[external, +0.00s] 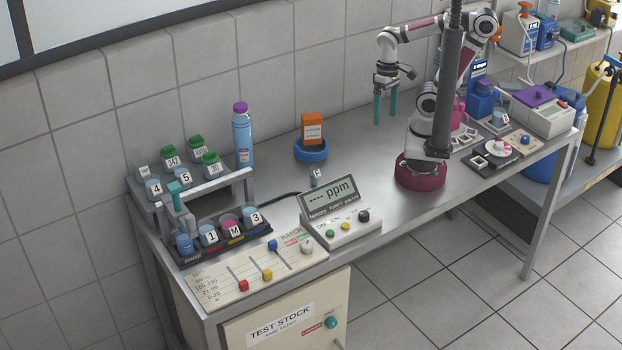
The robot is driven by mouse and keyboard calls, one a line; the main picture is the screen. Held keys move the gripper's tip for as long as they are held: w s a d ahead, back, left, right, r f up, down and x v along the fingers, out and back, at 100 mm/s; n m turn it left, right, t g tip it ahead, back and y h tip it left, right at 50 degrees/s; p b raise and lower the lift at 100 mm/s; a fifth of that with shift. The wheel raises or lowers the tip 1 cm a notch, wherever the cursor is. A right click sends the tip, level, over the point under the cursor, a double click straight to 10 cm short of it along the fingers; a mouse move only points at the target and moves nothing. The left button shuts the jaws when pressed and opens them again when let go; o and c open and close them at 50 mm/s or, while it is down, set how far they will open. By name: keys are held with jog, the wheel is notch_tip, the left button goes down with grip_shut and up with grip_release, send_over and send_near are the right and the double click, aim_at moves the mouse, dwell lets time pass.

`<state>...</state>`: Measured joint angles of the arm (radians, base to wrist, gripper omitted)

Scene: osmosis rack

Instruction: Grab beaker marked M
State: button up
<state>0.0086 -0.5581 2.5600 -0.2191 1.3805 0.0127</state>
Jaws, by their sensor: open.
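The beaker marked M (234,230) stands in the black rack (197,252) at the left end of the bench. It has a white label and pink contents. Beakers marked 1 (209,236) and 3 (256,218) stand on either side of it in the same row. My gripper (385,120) is at the back, right of the picture's middle. Its teal fingers point down, apart and empty, well to the right of the M beaker.
A grey handle frame (215,186) rises over the rack. Behind are beakers 4 (155,188) and 5 (184,178), green-capped containers and a blue bottle (242,138). An orange box (312,130) in a blue dish and a ppm meter (340,215) stand nearer the middle. The bench between meter and arm is clear.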

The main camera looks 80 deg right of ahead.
jog(key=c, duration=0.4)
